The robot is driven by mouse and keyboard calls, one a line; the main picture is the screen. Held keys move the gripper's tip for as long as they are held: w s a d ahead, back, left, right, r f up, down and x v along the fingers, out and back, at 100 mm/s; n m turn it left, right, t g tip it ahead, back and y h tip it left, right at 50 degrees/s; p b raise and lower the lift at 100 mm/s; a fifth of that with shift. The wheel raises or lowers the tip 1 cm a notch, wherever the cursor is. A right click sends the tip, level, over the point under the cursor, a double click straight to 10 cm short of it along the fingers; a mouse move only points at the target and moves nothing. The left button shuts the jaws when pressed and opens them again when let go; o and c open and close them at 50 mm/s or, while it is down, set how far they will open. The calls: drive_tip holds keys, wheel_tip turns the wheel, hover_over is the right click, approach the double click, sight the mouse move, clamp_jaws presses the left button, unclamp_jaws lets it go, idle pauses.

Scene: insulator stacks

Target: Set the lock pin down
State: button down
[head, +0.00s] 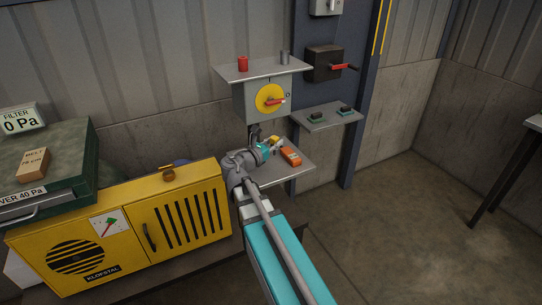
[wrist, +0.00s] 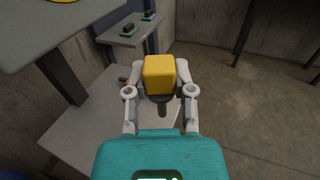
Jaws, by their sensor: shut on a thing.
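The lock pin, a yellow block (wrist: 160,75) with a dark stem, sits between my gripper's fingers (wrist: 160,92) in the wrist view. My gripper is shut on it. In the head view, the yellow block (head: 274,139) shows small just past my gripper (head: 268,148), above the low grey shelf (head: 297,171). A gap between the block and the shelf seems to show, but its height is hard to tell. The lower end of the pin is partly hidden.
An orange object (head: 290,156) lies on the low shelf. Above is a grey box with a yellow disc and red handle (head: 271,98). The upper shelf (head: 262,70) holds a red cylinder (head: 243,63) and a grey pin (head: 284,57). A side shelf (head: 328,120) holds two dark blocks.

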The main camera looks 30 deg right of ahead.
drive_tip(key=w+d+f+b, duration=0.1)
drive_tip(key=w+f+b, duration=0.1)
drive_tip(key=w, duration=0.1)
drive_tip(key=w+d+f+b, duration=0.2)
drive_tip(key=w+f+b, duration=0.1)
drive_tip(key=w, duration=0.1)
drive_tip(key=w+d+f+b, duration=0.1)
drive_tip(key=w+f+b, duration=0.2)
drive_tip(key=shift+w+d+f, duration=0.15)
drive_tip(key=shift+w+d, duration=0.1)
drive_tip(key=shift+w, duration=0.1)
drive_tip(key=shift+f, duration=0.1)
drive_tip(key=shift+w+d+f+b, duration=0.1)
drive_tip(key=shift+w+f+b, duration=0.25)
drive_tip(key=shift+f+b, duration=0.15)
wheel_tip(320, 180, down, 3)
drive_tip(key=b, duration=0.3)
drive_tip(key=shift+c, duration=2.3)
unclamp_jaws()
